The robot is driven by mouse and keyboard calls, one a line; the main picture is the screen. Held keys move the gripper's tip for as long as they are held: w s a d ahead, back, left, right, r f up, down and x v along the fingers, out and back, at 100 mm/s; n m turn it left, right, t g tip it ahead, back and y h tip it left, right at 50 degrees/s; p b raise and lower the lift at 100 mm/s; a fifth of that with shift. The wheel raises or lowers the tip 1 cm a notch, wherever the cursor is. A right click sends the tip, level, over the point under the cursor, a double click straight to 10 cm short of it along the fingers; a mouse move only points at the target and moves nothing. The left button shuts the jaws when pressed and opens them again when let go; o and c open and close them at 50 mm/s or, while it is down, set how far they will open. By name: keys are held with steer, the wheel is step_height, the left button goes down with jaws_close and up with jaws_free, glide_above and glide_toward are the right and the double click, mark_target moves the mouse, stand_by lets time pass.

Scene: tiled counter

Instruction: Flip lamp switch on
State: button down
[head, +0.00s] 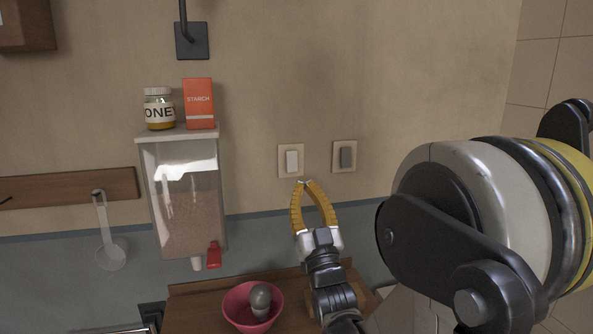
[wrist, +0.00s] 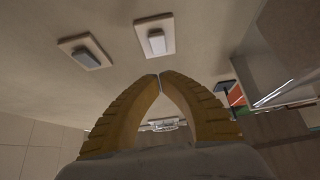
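Two wall switches sit side by side on beige plates. The left one has a white rocker (head: 292,161) and the right one a grey rocker (head: 346,157). In the wrist view the white switch (wrist: 157,41) is just beyond my fingertips, and the grey switch (wrist: 86,54) is to its left. My gripper (head: 305,183) has yellow fingers, with the tips together and nothing seen between them. In the head view the tips appear just below the white switch's plate. Contact with the wall cannot be told. No lamp is clearly identifiable.
A clear dispenser (head: 188,205) hangs left of the switches, with a honey jar (head: 159,112) and starch box (head: 198,104) on top. Below, a pink bowl (head: 243,319) holds a grey rounded object (head: 260,297). The wall around the switches is clear.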

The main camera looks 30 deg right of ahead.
mark_target(294, 159)
steer(key=shift+w+d+r+b, duration=0.25)
steer(key=shift+w+d+r, duration=0.1)
steer(key=shift+w, duration=0.85)
steer(key=shift+w+d+r+b, duration=0.25)
steer(key=shift+w+d+b, duration=0.1)
steer(key=shift+w, duration=0.8)
steer(key=shift+w+d+r+b, duration=0.2)
steer(key=shift+w+d+r, duration=0.15)
steer(key=shift+w, duration=0.85)
